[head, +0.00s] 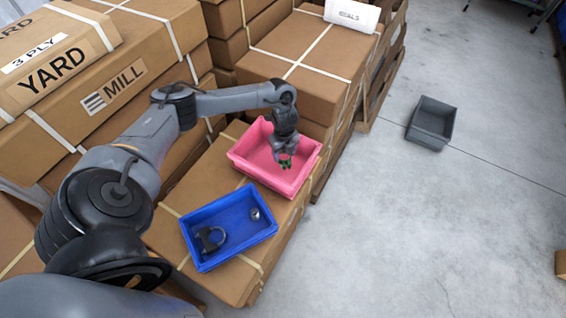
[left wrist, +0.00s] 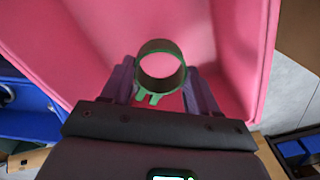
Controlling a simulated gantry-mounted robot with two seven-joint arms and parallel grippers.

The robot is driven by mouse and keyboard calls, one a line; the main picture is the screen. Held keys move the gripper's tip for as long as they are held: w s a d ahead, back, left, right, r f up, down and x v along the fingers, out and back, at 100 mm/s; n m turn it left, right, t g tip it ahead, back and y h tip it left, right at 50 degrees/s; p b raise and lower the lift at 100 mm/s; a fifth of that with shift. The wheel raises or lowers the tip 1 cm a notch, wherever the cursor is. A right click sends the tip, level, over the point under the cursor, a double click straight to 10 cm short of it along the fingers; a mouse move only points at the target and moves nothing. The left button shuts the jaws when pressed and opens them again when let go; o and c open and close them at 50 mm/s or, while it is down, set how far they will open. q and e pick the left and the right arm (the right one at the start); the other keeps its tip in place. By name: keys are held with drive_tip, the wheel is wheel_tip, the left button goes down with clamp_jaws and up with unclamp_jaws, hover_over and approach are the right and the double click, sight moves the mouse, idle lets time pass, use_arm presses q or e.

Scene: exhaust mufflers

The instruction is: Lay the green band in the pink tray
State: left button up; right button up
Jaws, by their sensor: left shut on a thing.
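The pink tray (head: 252,157) sits on a cardboard box, behind the blue tray. My left gripper (head: 285,157) is over the pink tray, pointing down, shut on the small green band (head: 286,162). In the left wrist view the green band (left wrist: 161,68) is a ring with small tabs, held between the two fingers. The pink tray (left wrist: 100,40) fills most of that view behind the band. I cannot tell whether the band touches the tray floor. My right gripper is in neither view.
The blue tray (head: 206,262) in front holds a dark clamp (head: 211,238) and a small metal piece (head: 255,214). Cardboard boxes (head: 300,60) are stacked behind and left. A grey bin (head: 431,122) stands on the open floor at right.

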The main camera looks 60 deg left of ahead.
sight(284, 161)
use_arm(q)
wheel_tip(284, 161, down, 5)
drive_tip(key=shift+f+b, duration=0.2)
drive_tip(key=shift+b, duration=0.6)
drive_tip(key=shift+f, duration=0.15)
drive_tip(key=o, duration=1.1)
drive_tip(key=shift+f, duration=0.15)
wheel_tip(284, 161, up, 12)
drive_tip(key=p, duration=0.3)
drive_tip(key=shift+p, duration=0.4)
drive_tip(key=shift+r, duration=0.2)
